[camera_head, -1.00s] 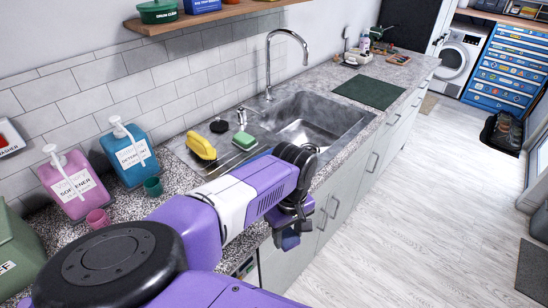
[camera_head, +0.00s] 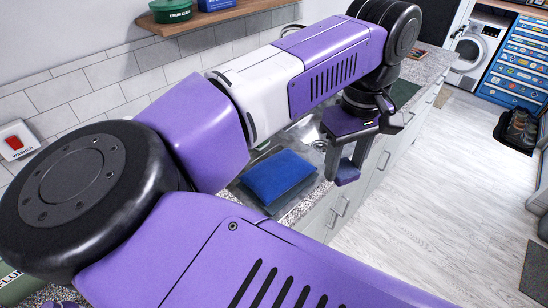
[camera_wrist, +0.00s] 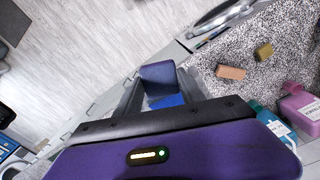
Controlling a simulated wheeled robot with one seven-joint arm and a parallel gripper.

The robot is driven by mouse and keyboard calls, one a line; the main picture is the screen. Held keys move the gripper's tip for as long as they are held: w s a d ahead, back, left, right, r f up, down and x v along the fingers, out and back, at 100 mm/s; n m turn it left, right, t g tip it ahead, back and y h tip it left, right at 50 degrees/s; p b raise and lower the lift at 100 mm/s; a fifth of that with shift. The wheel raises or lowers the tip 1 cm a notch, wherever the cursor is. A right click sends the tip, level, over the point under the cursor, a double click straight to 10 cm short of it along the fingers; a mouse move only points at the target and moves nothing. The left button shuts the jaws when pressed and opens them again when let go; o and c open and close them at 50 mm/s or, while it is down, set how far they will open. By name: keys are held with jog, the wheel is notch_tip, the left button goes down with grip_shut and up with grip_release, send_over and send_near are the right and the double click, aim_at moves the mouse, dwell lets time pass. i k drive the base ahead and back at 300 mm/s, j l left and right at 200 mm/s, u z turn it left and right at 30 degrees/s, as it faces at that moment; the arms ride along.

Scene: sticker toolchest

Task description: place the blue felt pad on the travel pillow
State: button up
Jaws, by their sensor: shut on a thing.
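The dark blue felt pad (camera_head: 347,174) is held between the fingertips of my gripper (camera_head: 345,163), which points down. The pad also shows between the fingers in the wrist view (camera_wrist: 158,76). The travel pillow (camera_head: 277,178) is a bright blue cushion lying on the counter by the sink. In the head view, my gripper and the pad are to the right of the pillow, apart from it and above the counter's front edge. A bright blue patch, likely the pillow, shows just beyond the pad in the wrist view (camera_wrist: 168,101). My arm hides part of the sink.
The wrist view shows an orange-brown block (camera_wrist: 231,72) and an olive block (camera_wrist: 264,51) on the speckled counter, with a pink bottle (camera_wrist: 302,107) and a teal bottle (camera_wrist: 272,122) nearby. A wooden shelf (camera_head: 218,17) hangs on the wall.

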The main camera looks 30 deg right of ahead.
aim_at(279, 169)
jog(key=i, duration=0.85)
jog(key=i+l, duration=0.1)
jog(key=l, duration=0.45)
